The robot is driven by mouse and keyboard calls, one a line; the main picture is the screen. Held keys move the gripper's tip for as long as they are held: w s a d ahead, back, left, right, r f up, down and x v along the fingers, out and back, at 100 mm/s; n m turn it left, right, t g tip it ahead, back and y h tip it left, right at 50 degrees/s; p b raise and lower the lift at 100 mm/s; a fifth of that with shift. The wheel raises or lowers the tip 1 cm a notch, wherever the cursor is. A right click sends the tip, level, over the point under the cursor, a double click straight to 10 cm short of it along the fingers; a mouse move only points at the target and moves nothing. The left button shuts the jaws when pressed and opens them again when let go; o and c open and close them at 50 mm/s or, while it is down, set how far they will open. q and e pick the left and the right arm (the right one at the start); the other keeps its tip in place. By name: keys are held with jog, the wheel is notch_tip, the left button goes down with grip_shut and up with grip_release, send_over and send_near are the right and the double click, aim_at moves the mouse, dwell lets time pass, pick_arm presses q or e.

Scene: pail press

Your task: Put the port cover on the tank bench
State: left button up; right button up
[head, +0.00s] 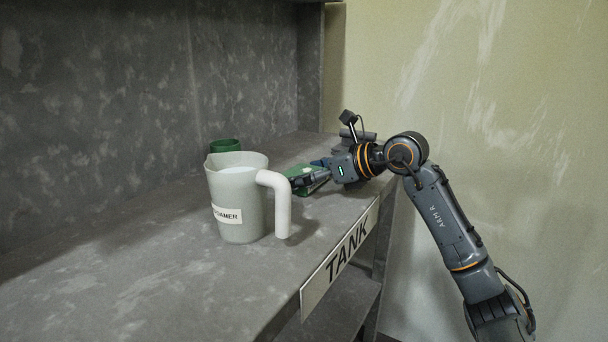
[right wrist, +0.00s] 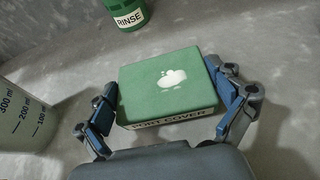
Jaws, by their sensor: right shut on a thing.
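The port cover (right wrist: 160,88) is a green box with a white mark on top and a PORT COVER label on its near side. My right gripper (right wrist: 168,102) is shut on it, with a blue-padded finger at each side. In the head view the port cover (head: 299,171) is partly hidden by the jug handle and my right gripper (head: 303,180). It is at or just above the surface of the tank bench (head: 150,265); I cannot tell whether it touches. The bench carries a TANK sign (head: 345,255) on its front edge. My left gripper is out of view.
A grey jug (head: 238,190) with a white handle and a label ending in OAMER stands left of the port cover. A green RINSE container (head: 225,146) stands behind it. The bench's left part is clear. A grey wall closes the back.

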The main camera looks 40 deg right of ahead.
jog(key=o, duration=1)
jog(key=shift+c, duration=0.2)
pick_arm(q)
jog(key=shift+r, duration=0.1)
pick_arm(e)
jog(key=shift+s+d+r, duration=0.1)
jog(key=shift+s+r, duration=0.05)
jog(key=shift+s, duration=0.05)
jog(key=v, duration=1)
jog(key=shift+s+r, duration=0.15)
jog(key=shift+s, duration=0.1)
jog(key=shift+s+d+r, duration=0.1)
jog(key=shift+s+r, duration=0.05)
jog(key=shift+s, duration=0.25)
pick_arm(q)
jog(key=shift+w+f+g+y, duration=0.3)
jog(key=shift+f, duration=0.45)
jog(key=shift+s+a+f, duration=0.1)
